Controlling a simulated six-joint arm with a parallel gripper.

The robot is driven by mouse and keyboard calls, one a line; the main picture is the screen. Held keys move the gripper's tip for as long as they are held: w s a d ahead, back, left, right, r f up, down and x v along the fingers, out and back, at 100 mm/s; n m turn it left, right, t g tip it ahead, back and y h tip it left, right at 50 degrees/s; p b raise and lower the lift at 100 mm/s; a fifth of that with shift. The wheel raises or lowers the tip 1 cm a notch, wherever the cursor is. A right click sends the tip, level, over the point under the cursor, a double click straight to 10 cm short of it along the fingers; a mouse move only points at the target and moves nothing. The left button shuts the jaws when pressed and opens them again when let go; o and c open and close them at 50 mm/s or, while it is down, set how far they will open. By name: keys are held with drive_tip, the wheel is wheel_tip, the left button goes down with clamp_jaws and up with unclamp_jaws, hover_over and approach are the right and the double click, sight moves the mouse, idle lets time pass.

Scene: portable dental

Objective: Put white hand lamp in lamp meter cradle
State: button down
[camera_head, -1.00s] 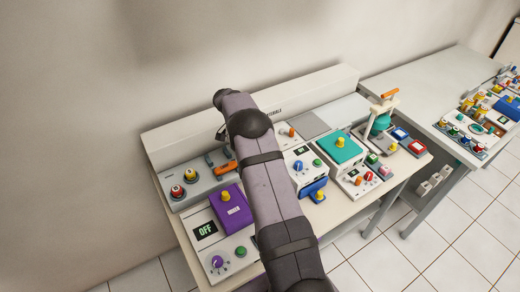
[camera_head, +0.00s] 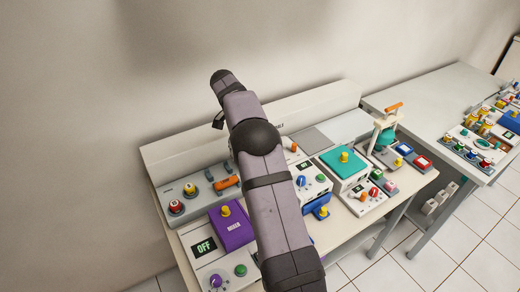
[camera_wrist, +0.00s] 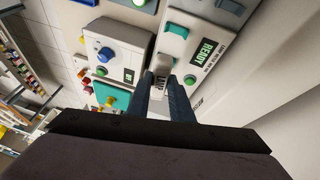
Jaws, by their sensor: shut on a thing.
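In the wrist view, my gripper (camera_wrist: 162,84) has its two dark fingers shut on a pale hand lamp (camera_wrist: 161,67) with lettering on its side. The lamp points away from me and its lower part is hidden between the fingers. Past it lies a pale grey unit (camera_wrist: 188,55) with a green READY display (camera_wrist: 204,53) and teal parts. It looks like the lamp meter, but I cannot make out its cradle clearly. The lamp appears in front of this unit; I cannot tell whether they touch. In the head view, my arm hides the lamp and most of the gripper.
In the head view, a purple mixer (camera_head: 231,226), an orange-handled piece (camera_head: 227,183), a blue-knobbed box (camera_head: 308,182) and a teal-topped box (camera_head: 343,162) crowd the bench. A long pale raised back (camera_head: 180,152) runs along the wall. A second table (camera_head: 420,92) stands to the right.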

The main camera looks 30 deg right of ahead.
drive_tip(key=shift+r+p, duration=1.4)
drive_tip(key=shift+r, duration=0.15)
drive_tip(key=shift+m+t, duration=0.4)
drive_tip(key=shift+t, duration=0.1)
drive_tip(key=f+p, duration=0.1)
drive_tip(key=f, duration=0.1)
drive_tip(key=s+f+p, duration=0.1)
drive_tip(key=f, duration=0.2)
drive_tip(key=shift+s+f, duration=0.2)
drive_tip(key=shift+f, duration=0.15)
drive_tip(key=shift+w+m, duration=0.5)
drive_tip(key=shift+w, duration=0.25)
drive_tip(key=shift+f, duration=0.1)
drive_tip(key=shift+f+b, duration=0.8)
drive_tip(key=shift+f, duration=1.5)
drive_tip(key=shift+f+b, duration=1.1)
